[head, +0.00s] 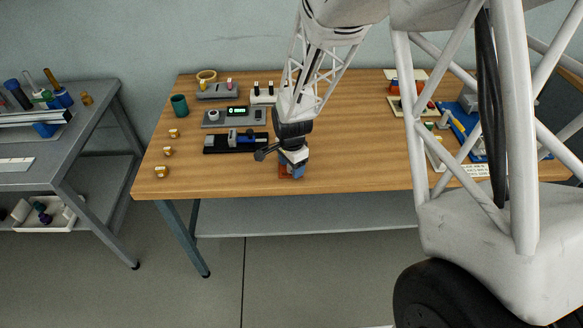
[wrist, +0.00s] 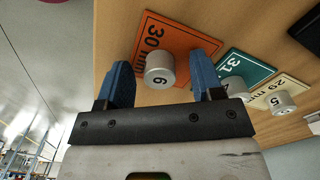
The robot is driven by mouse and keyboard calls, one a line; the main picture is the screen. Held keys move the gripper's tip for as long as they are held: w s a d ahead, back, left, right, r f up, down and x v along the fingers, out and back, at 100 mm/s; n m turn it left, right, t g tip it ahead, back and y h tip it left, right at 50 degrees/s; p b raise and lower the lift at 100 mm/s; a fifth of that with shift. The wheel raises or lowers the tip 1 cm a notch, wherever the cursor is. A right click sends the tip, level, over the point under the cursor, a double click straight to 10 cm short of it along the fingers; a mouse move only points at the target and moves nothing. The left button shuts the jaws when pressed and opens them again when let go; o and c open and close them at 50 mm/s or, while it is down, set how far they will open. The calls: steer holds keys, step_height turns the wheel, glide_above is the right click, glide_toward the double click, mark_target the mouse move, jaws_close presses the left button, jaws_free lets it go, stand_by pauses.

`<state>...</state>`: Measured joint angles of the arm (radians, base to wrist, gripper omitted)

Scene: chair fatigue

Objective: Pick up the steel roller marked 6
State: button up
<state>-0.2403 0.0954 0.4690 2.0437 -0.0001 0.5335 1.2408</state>
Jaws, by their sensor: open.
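The steel roller marked 6 (wrist: 160,72) stands upright on an orange card (wrist: 178,38) marked 30 mm in the wrist view. My gripper (wrist: 165,82) is open, with one blue finger on each side of the roller. I cannot tell whether either finger touches it. In the head view my gripper (head: 292,168) is low over the table's front edge, over the orange card, and hides the roller.
In the wrist view, a second roller (wrist: 234,86) on a teal card (wrist: 246,67) is close beside the right finger. A roller marked 5 (wrist: 281,102) stands on a yellow card (wrist: 284,84) beyond. A black fixture (head: 230,142) lies left of my gripper on the wooden table (head: 360,150).

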stand_by(0.4)
steer(key=c, duration=1.1)
steer(key=shift+o, duration=0.2)
steer(key=shift+r, duration=0.1)
steer(key=shift+r, duration=0.65)
steer(key=shift+s+d+r, duration=0.1)
steer(key=shift+s+r, duration=0.1)
steer(key=shift+r, duration=0.4)
steer(key=shift+s+r, duration=0.2)
steer(key=shift+r, duration=0.35)
steer(key=s+d, duration=0.1)
steer(key=s, duration=0.6)
steer(key=s+d+r, duration=0.1)
steer(key=s+d, duration=0.1)
steer(key=s, duration=0.5)
steer(key=shift+s+d+r, duration=0.15)
steer(key=shift+s+d, duration=0.1)
steer(key=shift+s, duration=0.15)
